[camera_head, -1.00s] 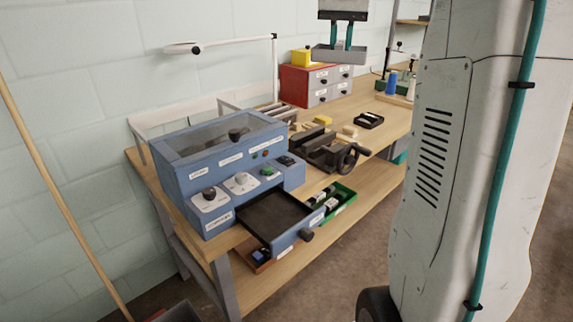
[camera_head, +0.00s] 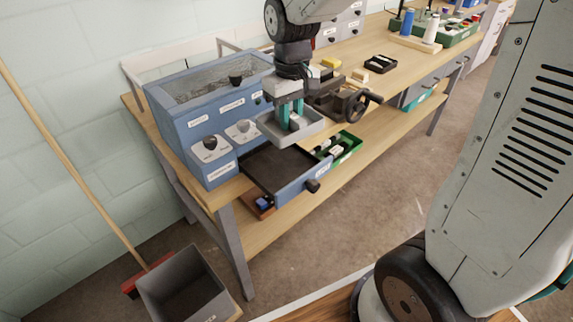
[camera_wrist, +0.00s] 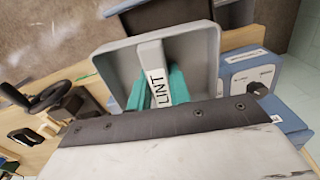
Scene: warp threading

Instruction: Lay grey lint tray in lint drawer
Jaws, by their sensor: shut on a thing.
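The grey lint tray (camera_head: 306,126) is a shallow open tray held in the air over the back part of the pulled-out drawer. My gripper (camera_head: 290,118) points down with teal fingers shut on the tray's raised middle grip. In the wrist view the tray (camera_wrist: 205,62) fills the upper middle, and a white label reading LINT (camera_wrist: 156,72) sits between the teal fingers (camera_wrist: 155,88). The lint drawer (camera_head: 290,189) of the blue machine stands open, with a dark, empty-looking inside and a black knob on its front. The tray hides the drawer's rear right corner.
The blue machine (camera_head: 205,128) with knobs stands behind the drawer. A vise with a handwheel (camera_head: 357,102) and a green box (camera_head: 345,149) are close on the right. A grey bin (camera_head: 184,287) and a broom (camera_head: 75,165) are at lower left.

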